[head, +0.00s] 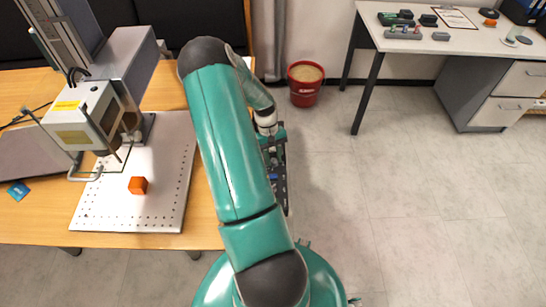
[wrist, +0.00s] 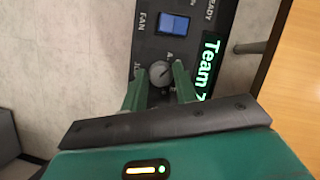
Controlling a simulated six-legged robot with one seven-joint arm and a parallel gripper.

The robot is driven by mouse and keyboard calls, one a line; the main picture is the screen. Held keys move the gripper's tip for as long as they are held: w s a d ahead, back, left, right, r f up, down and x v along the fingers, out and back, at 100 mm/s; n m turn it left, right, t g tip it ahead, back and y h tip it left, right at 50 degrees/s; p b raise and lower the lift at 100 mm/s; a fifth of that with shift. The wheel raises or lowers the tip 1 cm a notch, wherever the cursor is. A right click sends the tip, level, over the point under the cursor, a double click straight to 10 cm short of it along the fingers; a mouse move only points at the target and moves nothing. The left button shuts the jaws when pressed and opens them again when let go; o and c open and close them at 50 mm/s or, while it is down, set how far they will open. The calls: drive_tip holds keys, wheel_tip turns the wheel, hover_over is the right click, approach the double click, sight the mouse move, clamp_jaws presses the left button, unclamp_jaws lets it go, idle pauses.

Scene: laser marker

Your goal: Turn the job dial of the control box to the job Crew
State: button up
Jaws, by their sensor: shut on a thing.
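The dark control box (wrist: 197,55) fills the upper middle of the wrist view. Its round grey job dial (wrist: 160,73) sits between the two green fingers of my gripper (wrist: 160,75), which is shut on it. A lit green display (wrist: 210,65) beside the dial reads "Team", with the rest cut off by my gripper. The dial's lettering is partly covered, and I cannot tell its pointer's direction. In the head view the box (head: 281,185) shows at the table's right edge, mostly hidden behind my arm.
A blue switch (wrist: 173,24) sits on the box near the words FAN and READY. A red bucket (head: 305,88) stands behind; the floor to the right is clear.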

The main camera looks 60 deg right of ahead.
drive_tip(key=shift+m, duration=0.5)
drive_tip(key=o, duration=1)
drive_tip(key=shift+c, duration=0.2)
drive_tip(key=shift+d, duration=0.1)
drive_tip(key=v, duration=1.3)
drive_tip(key=shift+d+r, duration=0.3)
drive_tip(key=shift+r, duration=0.1)
drive_tip(key=shift+s, duration=0.1)
